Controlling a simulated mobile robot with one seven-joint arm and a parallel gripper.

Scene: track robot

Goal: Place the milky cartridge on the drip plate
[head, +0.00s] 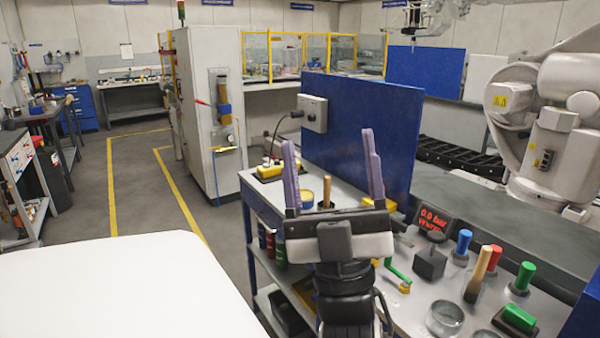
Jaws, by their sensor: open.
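My gripper (329,139) is open, with its two purple fingers raised and spread above the bench, and nothing shows between them. I cannot tell which, if any, is the milky cartridge. A round grey metal dish (445,319) sits near the front of the bench. I cannot tell whether it is the drip plate. My gripper and wrist hide part of the bench.
A tall blue panel (362,130) stands behind my gripper. Another white robot arm (555,125) stands at right. Open floor lies left.

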